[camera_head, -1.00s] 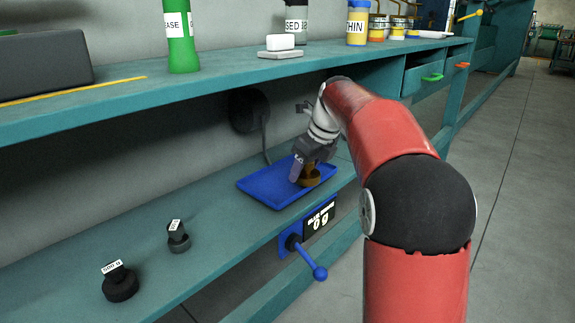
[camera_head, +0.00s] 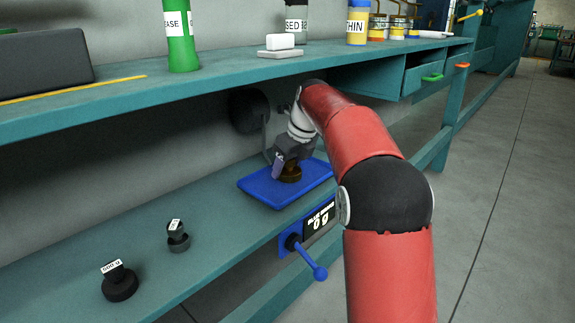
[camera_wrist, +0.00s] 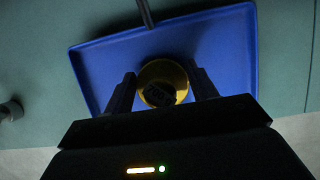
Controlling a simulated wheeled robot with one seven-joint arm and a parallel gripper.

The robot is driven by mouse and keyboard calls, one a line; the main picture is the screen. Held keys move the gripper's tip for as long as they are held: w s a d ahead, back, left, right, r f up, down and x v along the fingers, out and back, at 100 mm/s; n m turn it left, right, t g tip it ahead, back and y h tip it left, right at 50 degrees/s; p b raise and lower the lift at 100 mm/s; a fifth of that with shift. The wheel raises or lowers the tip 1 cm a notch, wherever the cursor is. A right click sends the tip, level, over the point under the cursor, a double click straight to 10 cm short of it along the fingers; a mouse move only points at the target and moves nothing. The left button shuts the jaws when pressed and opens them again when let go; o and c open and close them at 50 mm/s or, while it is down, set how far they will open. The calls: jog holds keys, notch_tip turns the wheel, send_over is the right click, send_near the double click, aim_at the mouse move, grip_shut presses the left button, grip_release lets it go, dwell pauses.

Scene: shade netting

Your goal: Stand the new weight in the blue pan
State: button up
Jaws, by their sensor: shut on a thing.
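My gripper (camera_head: 285,165) is shut on a brass-coloured round weight (camera_head: 291,174), upright or nearly so. In the wrist view the weight (camera_wrist: 150,72) sits between the two dark fingers, with dark marks on its top. The blue pan (camera_head: 262,190) is a shallow tray on the lower shelf; it also shows in the wrist view (camera_wrist: 92,66). The weight is over the pan, near its middle in the head view. I cannot tell whether its base touches the pan.
Two dark labelled weights, one larger (camera_head: 120,286) and one smaller (camera_head: 178,240), stand on the lower shelf (camera_head: 225,220) left of the pan. A blue lever (camera_head: 312,264) sticks out below the shelf edge. The upper shelf (camera_head: 215,87) hangs over the pan area.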

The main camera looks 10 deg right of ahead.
jog(key=o, duration=1.5)
jog(key=shift+r, duration=0.25)
jog(key=shift+s+d+r+p, duration=0.15)
jog(key=shift+r+p, duration=0.2)
jog(key=shift+r, duration=0.15)
jog(key=s+d, duration=0.2)
jog(key=s, duration=0.1)
jog(key=s+d, duration=0.2)
jog(key=s, duration=0.1)
jog(key=s+d+b, duration=0.1)
jog(key=s+d, duration=0.2)
jog(key=s, duration=0.1)
jog(key=shift+f, duration=0.1)
jog(key=s+a+f+n+h, duration=0.1)
jog(key=s+a+f+n, duration=0.1)
jog(key=s+n, duration=0.7)
jog(key=s+a+f+n+t, duration=0.1)
jog(key=s+a+f+n, duration=0.1)
jog(key=s+n, duration=0.7)
jog(key=s+a+f+n+t+h, duration=0.1)
jog(key=s+a+f+n, duration=0.1)
jog(key=s+n, duration=0.8)
jog(key=shift+s+a+f+n+h, duration=0.1)
jog(key=shift+a+f+n+h, duration=0.1)
jog(key=shift+f, duration=0.25)
jog(key=shift+a+f+n+h, duration=0.1)
jog(key=shift+f+n, duration=0.1)
jog(key=shift+f, duration=0.25)
